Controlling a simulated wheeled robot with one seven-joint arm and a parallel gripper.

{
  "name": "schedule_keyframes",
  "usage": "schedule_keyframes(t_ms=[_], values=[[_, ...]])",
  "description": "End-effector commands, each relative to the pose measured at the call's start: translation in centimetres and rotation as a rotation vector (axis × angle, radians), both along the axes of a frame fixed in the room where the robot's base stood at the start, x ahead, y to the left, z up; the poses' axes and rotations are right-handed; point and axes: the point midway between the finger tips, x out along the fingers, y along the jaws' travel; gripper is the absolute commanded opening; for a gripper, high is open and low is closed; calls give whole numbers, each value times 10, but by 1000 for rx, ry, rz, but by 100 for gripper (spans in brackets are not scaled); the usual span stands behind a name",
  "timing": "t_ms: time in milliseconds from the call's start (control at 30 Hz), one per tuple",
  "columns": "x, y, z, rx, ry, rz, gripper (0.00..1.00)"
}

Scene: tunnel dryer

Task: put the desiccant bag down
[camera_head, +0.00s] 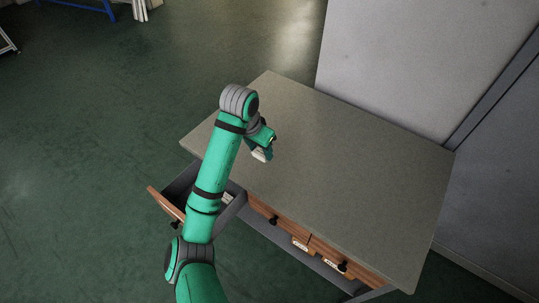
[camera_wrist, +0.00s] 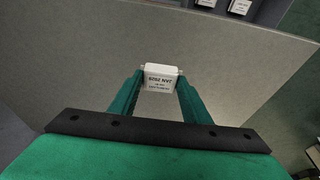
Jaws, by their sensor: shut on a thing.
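The desiccant bag (camera_wrist: 161,76) is a small white packet with dark print, upside down in the wrist view. My gripper (camera_wrist: 159,80) is shut on it, one green finger at each side. In the head view my gripper (camera_head: 263,147) is over the left part of the grey worktop, and the white bag (camera_head: 261,155) shows just under it. Whether the bag touches the worktop I cannot tell.
The grey worktop (camera_head: 340,160) is bare around the gripper, with a grey wall behind it. An open drawer (camera_head: 166,204) juts out at the front left; similar white labelled packets (camera_wrist: 240,7) lie in it. Closed wooden drawers (camera_head: 323,252) are to its right.

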Motion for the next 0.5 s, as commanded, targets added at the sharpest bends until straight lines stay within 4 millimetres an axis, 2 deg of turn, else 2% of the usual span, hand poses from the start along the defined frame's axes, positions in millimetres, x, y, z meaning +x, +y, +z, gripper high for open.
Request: schedule_keyframes(t_ms=[33,300,500], values=[[4,-8,-8,-6,3,-5,21],[27,-24,-41,-3,5,-11,21],[37,-26,-44,-4,-9,-10,21]])
